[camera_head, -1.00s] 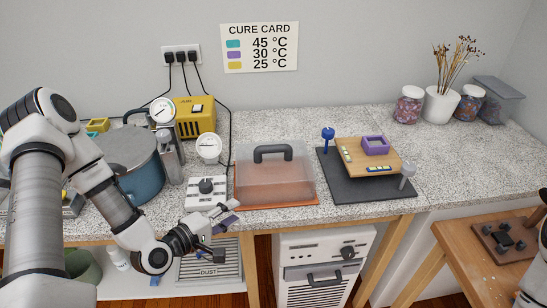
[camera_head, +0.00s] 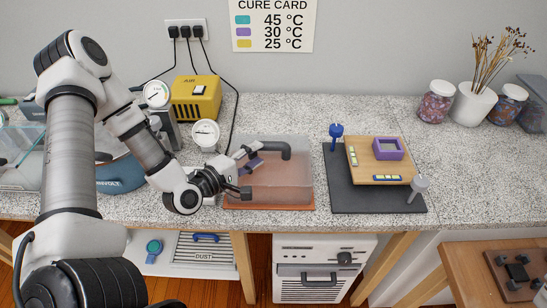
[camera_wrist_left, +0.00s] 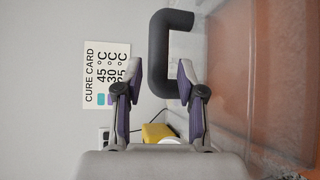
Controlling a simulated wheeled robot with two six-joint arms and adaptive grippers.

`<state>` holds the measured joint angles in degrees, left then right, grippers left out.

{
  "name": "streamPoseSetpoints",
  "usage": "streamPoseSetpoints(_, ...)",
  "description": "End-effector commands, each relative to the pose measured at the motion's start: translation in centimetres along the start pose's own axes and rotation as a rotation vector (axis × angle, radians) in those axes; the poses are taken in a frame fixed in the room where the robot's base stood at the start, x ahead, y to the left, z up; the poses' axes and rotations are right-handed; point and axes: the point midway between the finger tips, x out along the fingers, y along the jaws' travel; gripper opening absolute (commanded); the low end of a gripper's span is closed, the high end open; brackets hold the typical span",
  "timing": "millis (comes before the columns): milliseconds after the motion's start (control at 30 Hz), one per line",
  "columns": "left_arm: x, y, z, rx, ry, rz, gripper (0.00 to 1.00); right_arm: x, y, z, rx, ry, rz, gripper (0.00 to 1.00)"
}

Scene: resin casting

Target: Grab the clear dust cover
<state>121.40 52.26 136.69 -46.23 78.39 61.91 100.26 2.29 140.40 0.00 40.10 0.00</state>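The clear dust cover (camera_head: 288,180) sits on an orange-brown base (camera_head: 270,206) on the counter. Its dark handle (camera_head: 277,147) arches over the top; the left part is hidden behind my left gripper in the head view. My left gripper (camera_head: 250,170) is at the left side of the cover. In the left wrist view the open left gripper (camera_wrist_left: 158,80) points at the dark handle (camera_wrist_left: 160,55), whose near bar lies ahead between the purple-padded fingers. The cover (camera_wrist_left: 270,80) fills the right of that view. Nothing is held. My right gripper is not in view.
A dark mat (camera_head: 340,190) with a wooden board (camera_head: 375,168) and purple frame lies right of the cover.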

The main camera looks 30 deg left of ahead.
Motion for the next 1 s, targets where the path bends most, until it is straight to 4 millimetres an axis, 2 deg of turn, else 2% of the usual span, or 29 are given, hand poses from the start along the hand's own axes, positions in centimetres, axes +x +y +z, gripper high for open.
streamPoseSetpoints(167,1.7,0.2,0.0,0.005,-0.003,-0.002,0.39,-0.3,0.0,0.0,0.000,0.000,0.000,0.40)
streamPoseSetpoints(400,5.2,0.3,-0.2,0.005,-0.001,-0.002,0.39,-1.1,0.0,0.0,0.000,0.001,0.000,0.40)
streamPoseSetpoints(633,5.6,0.2,-0.2,0.001,0.001,-0.002,0.39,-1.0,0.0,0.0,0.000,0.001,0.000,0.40)
streamPoseSetpoints(667,5.6,0.2,-0.2,0.001,0.001,-0.002,0.35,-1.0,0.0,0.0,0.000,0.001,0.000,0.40)
streamPoseSetpoints(700,5.6,0.2,-0.2,0.001,0.001,-0.002,0.21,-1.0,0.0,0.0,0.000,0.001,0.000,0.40)
streamPoseSetpoints(767,5.6,0.2,-0.2,0.001,0.001,-0.002,0.00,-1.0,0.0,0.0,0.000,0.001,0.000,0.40)
streamPoseSetpoints(1000,5.6,0.2,-0.2,0.001,0.001,-0.001,0.00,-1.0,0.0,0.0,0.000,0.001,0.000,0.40)
